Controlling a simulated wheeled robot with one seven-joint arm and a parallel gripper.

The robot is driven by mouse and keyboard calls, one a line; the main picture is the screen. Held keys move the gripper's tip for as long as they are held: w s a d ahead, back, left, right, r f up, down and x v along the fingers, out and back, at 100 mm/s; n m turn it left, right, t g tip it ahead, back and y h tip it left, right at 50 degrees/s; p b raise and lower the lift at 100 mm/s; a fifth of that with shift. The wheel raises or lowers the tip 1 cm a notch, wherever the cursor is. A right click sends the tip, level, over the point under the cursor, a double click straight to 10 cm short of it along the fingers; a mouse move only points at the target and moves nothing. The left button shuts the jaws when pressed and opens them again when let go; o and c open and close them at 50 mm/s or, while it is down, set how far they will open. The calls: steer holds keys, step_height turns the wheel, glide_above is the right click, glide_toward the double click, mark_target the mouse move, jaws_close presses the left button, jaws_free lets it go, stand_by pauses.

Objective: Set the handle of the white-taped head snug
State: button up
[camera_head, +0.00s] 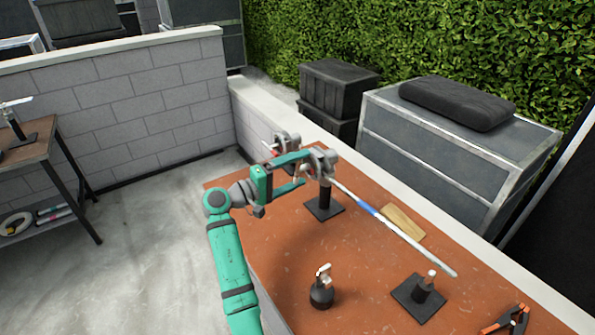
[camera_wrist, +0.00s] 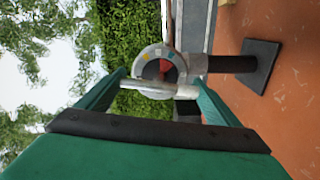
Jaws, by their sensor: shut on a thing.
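My gripper (camera_head: 305,168) reaches over the back left of the orange-brown table, its green fingers at a grey metal head (camera_head: 322,160) on a black stand (camera_head: 322,206). In the wrist view, the fingers (camera_wrist: 158,84) are shut on a pale metal bar handle (camera_wrist: 146,86), one finger at each end of it. Behind the handle is the head's round face (camera_wrist: 148,57), with small coloured marks around its rim and a red spot in its centre. I cannot clearly make out white tape on this head. A rod (camera_head: 412,243) with a blue band runs from the head toward the lower right.
A second head with red on it (camera_head: 283,143) stands just behind my gripper. A wooden block (camera_head: 404,221) lies beside the rod. A small dark stand (camera_head: 321,292), a black-based post (camera_head: 421,298) and an orange-black clamp (camera_head: 514,321) occupy the near table. The centre is mostly clear.

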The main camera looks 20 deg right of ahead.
steer(key=shift+f+n, duration=0.1)
steer(key=shift+n, duration=0.4)
steer(key=o, duration=0.9)
steer(key=shift+a, duration=0.15)
steer(key=v, duration=1)
steer(key=shift+s+a, duration=0.1)
steer(key=shift+a, duration=0.25)
steer(key=shift+s+d, duration=0.1)
steer(key=shift+d, duration=0.05)
